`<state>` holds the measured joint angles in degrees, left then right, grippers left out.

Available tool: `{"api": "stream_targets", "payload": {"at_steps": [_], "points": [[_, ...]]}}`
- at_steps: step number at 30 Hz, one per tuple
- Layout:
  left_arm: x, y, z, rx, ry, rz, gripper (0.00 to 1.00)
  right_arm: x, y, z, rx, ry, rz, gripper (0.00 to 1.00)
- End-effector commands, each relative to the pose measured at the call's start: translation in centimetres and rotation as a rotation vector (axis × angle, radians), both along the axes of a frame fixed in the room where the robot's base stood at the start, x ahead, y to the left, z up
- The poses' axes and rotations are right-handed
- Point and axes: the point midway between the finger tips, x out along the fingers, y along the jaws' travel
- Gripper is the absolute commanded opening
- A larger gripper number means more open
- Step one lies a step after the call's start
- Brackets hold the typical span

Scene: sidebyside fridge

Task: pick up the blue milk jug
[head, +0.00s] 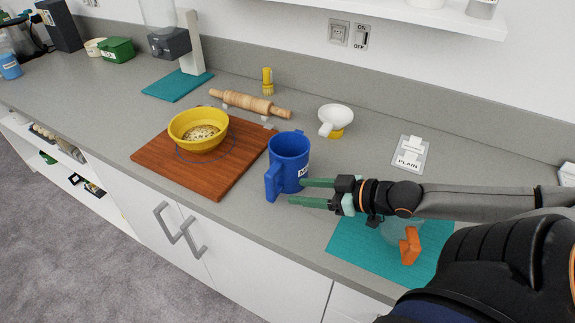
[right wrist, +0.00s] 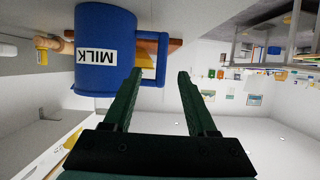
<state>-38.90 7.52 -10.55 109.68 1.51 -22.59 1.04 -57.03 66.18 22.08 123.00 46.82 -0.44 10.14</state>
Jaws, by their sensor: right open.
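The blue milk jug (head: 291,160) stands upright on the grey counter, just right of the wooden board, with its handle toward the counter's front edge. In the right wrist view the jug (right wrist: 100,75) appears upside down, with its MILK label and its handle (right wrist: 163,60) showing. My right gripper (head: 297,192) is open and comes in from the right, its green fingertips close to the jug's lower side. I cannot tell whether a finger touches the jug. My left gripper is not in view.
A yellow bowl (head: 190,132) sits on the wooden board (head: 212,183) left of the jug. Behind are a rolling pin (head: 250,103), a yellow brush (head: 267,83) and a white-and-yellow item (head: 335,118). A teal mat (head: 350,250) lies under my right arm.

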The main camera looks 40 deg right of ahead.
Motion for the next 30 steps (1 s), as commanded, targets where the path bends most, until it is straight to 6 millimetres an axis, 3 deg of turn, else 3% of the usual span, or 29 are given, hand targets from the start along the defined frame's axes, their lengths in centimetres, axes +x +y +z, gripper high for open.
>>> {"api": "stream_targets", "payload": {"at_steps": [19,30], "points": [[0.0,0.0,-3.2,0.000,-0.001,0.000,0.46,4.3,1.8,-1.9,0.001,-0.005,-0.001,0.57],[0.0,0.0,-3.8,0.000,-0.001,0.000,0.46,6.1,2.6,-2.7,0.000,-0.001,-0.001,0.57]]}}
